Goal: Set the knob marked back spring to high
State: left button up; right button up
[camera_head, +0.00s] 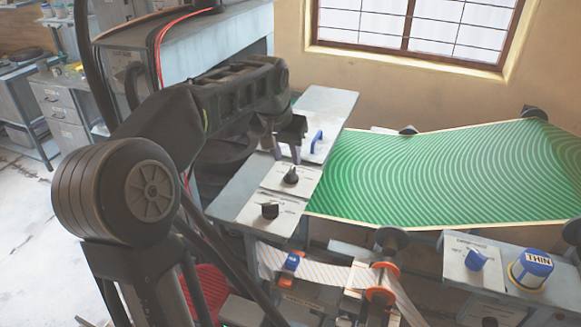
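Two black knobs sit on white labelled plates on the grey panel (229,187) in the middle: a nearer one (270,211) and a farther one (291,176). Their labels are too small to read, so I cannot tell which knob is marked back spring. My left gripper (287,157) points down over the panel, just beyond the farther black knob. Its two fingers show a narrow gap, and I see nothing held between them. The panel right behind the fingers is partly hidden by them. My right gripper is out of view.
A blue handle (316,141) stands close to the right of my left gripper. A green striped sheet (430,175) spreads to the right. A blue knob (475,259) and a blue-topped piece marked THIN (535,266) stand at the lower right. A striped strip (335,274) runs below.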

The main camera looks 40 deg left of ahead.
aim_at(291, 171)
pick_arm(q)
jog(key=p+x, duration=0.1)
jog(key=x, duration=0.5)
jog(key=shift+f, duration=0.3)
grip_shut()
